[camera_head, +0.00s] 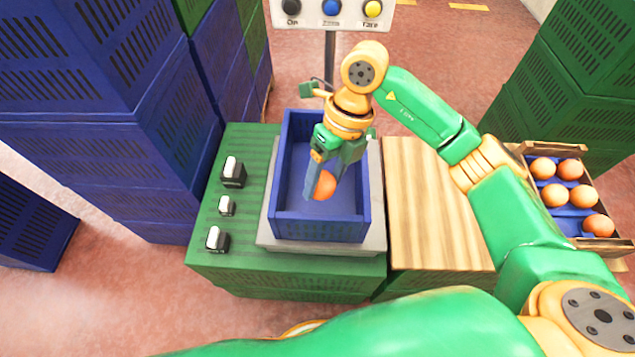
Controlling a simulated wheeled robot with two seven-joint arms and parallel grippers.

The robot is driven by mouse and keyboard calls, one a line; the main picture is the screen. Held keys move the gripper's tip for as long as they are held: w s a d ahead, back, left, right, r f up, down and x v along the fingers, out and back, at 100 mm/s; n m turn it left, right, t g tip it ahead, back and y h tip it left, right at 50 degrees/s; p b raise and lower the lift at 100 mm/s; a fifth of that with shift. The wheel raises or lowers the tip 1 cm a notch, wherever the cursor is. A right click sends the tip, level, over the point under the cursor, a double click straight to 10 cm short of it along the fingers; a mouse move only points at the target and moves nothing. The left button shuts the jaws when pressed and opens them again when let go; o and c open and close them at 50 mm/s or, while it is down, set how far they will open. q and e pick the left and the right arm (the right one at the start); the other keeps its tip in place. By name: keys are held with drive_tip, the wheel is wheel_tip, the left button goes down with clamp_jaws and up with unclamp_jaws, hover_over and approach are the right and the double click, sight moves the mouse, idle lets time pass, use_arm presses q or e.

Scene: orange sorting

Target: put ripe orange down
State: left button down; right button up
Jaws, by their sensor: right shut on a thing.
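An orange fruit (325,184) is held between the fingers of my right gripper (319,183), inside the outline of a blue open crate (318,228). The gripper points down into the crate and its fingers hide part of the fruit. I cannot tell whether the fruit touches the crate floor. The crate stands on a grey plate, and its visible floor is bare. My left gripper does not show.
A box (613,241) with several oranges stands at the right. A wooden board (436,203) lies clear beside the crate. Several black-and-white blocks (232,172) sit on the green surface (255,155). Stacked blue crates (160,150) rise at left. A button panel (331,22) stands behind.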

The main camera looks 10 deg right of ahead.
drive_tip(key=f+m, duration=0.1)
drive_tip(key=m, duration=0.1)
drive_tip(key=f+m+t, duration=0.1)
drive_tip(key=f+m, duration=0.1)
drive_tip(key=m, duration=0.1)
drive_tip(key=shift+w+d+m+t+b, duration=0.25)
drive_tip(key=shift+w+m+t+b, duration=0.05)
drive_tip(key=shift+w, duration=0.05)
drive_tip(key=shift+w+d+f+m, duration=0.2)
drive_tip(key=shift+f+m, duration=0.1)
drive_tip(key=shift+m, duration=0.5)
drive_tip(key=m+b, duration=0.1)
approach(327, 209)
drive_tip(key=shift+t, duration=0.3)
drive_tip(key=a+f, duration=0.1)
drive_tip(key=s+a+f, duration=0.1)
drive_tip(key=f, duration=0.1)
drive_tip(key=a+f, duration=0.1)
drive_tip(key=f, duration=0.1)
drive_tip(key=shift+s+a+f, duration=0.1)
drive_tip(key=shift+s+f, duration=0.1)
drive_tip(key=shift+s, duration=0.1)
drive_tip(key=shift+f, duration=0.1)
drive_tip(key=o, duration=1.1)
drive_tip(key=shift+r, duration=0.3)
drive_tip(key=p+v, duration=0.1)
drive_tip(key=v, duration=1)
drive_tip(key=shift+s+r, duration=0.1)
drive_tip(key=shift+r, duration=0.25)
